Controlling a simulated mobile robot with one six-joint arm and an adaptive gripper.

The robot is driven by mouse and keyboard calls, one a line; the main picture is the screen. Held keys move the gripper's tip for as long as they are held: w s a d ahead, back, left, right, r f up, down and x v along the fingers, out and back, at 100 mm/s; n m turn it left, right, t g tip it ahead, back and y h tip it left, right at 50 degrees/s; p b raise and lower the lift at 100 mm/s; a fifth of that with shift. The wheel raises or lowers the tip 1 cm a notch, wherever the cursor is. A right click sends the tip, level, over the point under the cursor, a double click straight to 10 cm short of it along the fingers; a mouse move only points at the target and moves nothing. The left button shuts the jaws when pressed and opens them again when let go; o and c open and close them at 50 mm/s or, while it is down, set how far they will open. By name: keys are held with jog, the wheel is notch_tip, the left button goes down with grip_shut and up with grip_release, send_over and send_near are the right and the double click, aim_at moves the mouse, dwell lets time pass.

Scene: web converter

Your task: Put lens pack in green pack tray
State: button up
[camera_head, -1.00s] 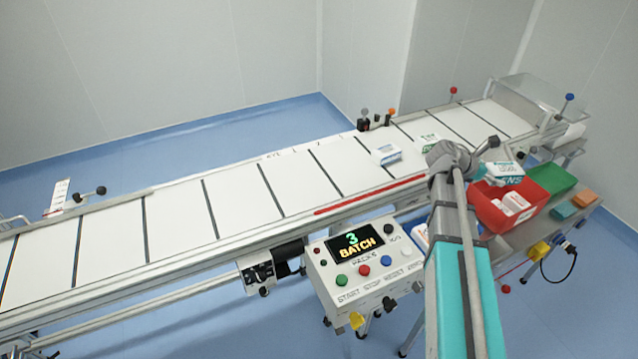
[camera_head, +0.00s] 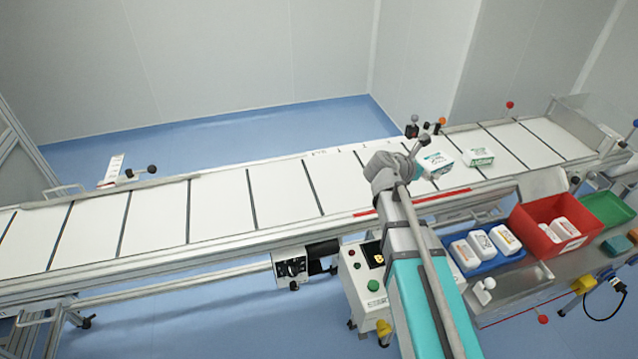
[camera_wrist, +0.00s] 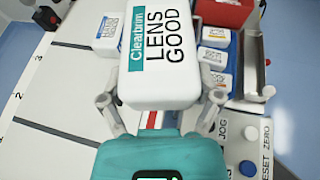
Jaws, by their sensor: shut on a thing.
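My gripper (camera_wrist: 160,110) is shut on a lens pack (camera_wrist: 165,50), a white box with a teal Clearbrim band and the words LENS GOOD. In the head view the held pack (camera_head: 436,163) shows at the arm's end, over the conveyor's right part, with the fingers mostly hidden. The green pack tray (camera_head: 608,209) stands at the far right, beyond the red tray, and its visible inside looks empty. My gripper is well to the left of it.
A blue-labelled pack (camera_wrist: 108,32) is on the belt in the wrist view. The red tray (camera_head: 542,221) and blue tray (camera_head: 482,266) hold packs. A control box (camera_head: 358,300) stands below, partly behind my arm.

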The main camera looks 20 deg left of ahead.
jog(key=s+a+n+t+y, duration=0.1)
jog(key=s+a+n+y, duration=0.2)
jog(key=s+a, duration=0.5)
jog(key=s+a+n+t+y, duration=0.1)
jog(key=s+a+n+y, duration=0.3)
jog(key=a, duration=1.6)
jog(key=s+a+n+t+y, duration=0.2)
jog(key=s+a+n+y, duration=0.1)
jog(key=s+a, duration=0.9)
jog(key=a+y, duration=0.1)
jog(key=a, duration=0.2)
jog(key=shift+n+y, duration=0.3)
jog(key=shift+n, duration=0.1)
jog(key=w+a+f+b, duration=0.7)
jog(key=w+a+b, duration=0.1)
jog(key=shift+a+f, duration=0.35)
jog(key=shift+w+a+f+b, duration=0.4)
jog(key=shift+w+f+b, duration=0.05)
jog(key=shift+f+b, duration=0.1)
jog(key=shift+f, duration=0.1)
